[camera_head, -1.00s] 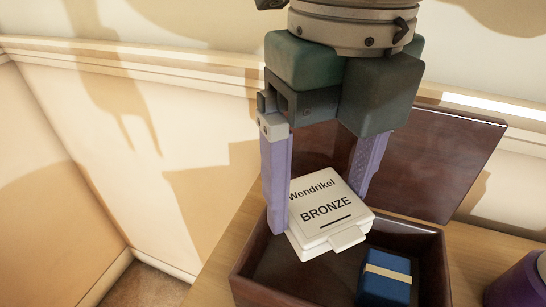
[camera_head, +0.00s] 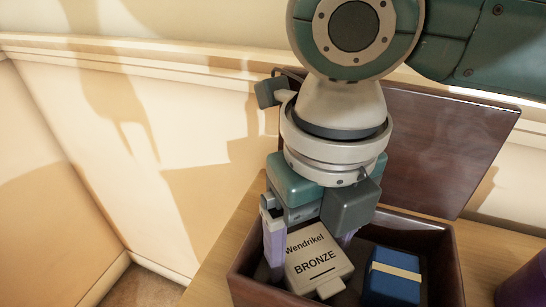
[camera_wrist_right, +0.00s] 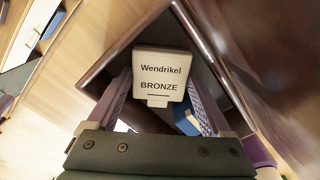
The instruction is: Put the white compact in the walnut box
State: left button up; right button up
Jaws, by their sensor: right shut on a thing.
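The white compact (camera_head: 318,262), marked "Wendrikel BRONZE", is between the purple fingers of my right gripper (camera_head: 310,250), which is shut on it. It is down inside the open walnut box (camera_head: 447,262), on the left side, with its label facing up. I cannot tell whether it touches the box floor. The right wrist view also shows the compact (camera_wrist_right: 160,72) between both fingers, within the box walls (camera_wrist_right: 115,50). My left gripper is not in view.
A blue block with a cream band (camera_head: 394,275) lies in the box to the right of the compact. The raised lid (camera_head: 440,150) stands behind. A purple object (camera_head: 525,285) is on the wooden table (camera_head: 215,270) right of the box.

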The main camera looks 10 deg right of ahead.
aim_at(310, 254)
jog(key=o, duration=1.2)
notch_tip(310, 254, up, 12)
jog(key=shift+r+p, duration=0.15)
jog(key=shift+p, duration=1.05)
